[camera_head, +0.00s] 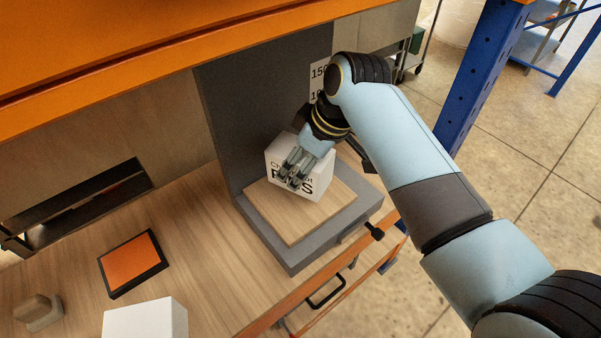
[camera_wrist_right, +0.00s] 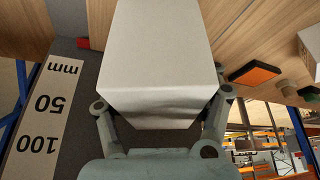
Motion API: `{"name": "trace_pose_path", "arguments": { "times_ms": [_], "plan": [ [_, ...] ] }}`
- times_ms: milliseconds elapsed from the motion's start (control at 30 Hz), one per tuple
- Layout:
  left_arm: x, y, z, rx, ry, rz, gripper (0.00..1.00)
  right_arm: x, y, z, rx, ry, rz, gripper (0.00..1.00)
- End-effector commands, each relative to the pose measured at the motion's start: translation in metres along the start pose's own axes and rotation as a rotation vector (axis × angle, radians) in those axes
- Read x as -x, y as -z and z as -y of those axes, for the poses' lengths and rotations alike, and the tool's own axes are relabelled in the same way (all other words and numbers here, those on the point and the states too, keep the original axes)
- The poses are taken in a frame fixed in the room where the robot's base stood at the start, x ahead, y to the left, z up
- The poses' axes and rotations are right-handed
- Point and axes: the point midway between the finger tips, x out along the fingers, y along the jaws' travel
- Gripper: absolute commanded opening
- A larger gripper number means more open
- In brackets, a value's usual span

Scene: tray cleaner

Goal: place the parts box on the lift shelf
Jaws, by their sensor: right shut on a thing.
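The white parts box (camera_head: 322,172), with black lettering on its face, is at the lift shelf (camera_head: 268,220), a wood-topped plate on a grey stand. My right gripper (camera_head: 293,181) is shut on the box, its fingers partly covering the lettering. In the right wrist view the box (camera_wrist_right: 160,50) sits between the two fingers. The box is over the back part of the wooden plate, close to the dark grey upright. I cannot tell whether its underside touches the plate. My left gripper is not in view.
A dark grey upright (camera_head: 225,110) with a millimetre scale (camera_wrist_right: 40,110) stands behind the shelf. A black knob (camera_head: 374,231) sticks out at its front right. An orange pad (camera_head: 131,262), a white block (camera_head: 145,320) and a small grey-brown object (camera_head: 38,311) lie left on the bench.

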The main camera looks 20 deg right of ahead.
Motion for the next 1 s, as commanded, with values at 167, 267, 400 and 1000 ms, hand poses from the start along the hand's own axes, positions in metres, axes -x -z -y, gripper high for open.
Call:
{"name": "trace_pose_path", "arguments": {
  "times_ms": [167,267,400,1000],
  "plan": [
    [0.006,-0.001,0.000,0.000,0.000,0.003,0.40,-0.024,-0.010,0.001,-0.001,0.002,0.002,0.19],
    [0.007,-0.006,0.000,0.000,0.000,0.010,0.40,-0.033,-0.014,0.000,0.000,0.001,0.000,0.19],
    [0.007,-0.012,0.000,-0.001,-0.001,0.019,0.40,-0.035,-0.014,0.000,0.000,-0.001,-0.002,0.19],
    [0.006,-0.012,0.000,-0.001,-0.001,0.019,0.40,-0.037,-0.016,0.001,-0.001,0.001,0.001,0.91]
  ]
}}
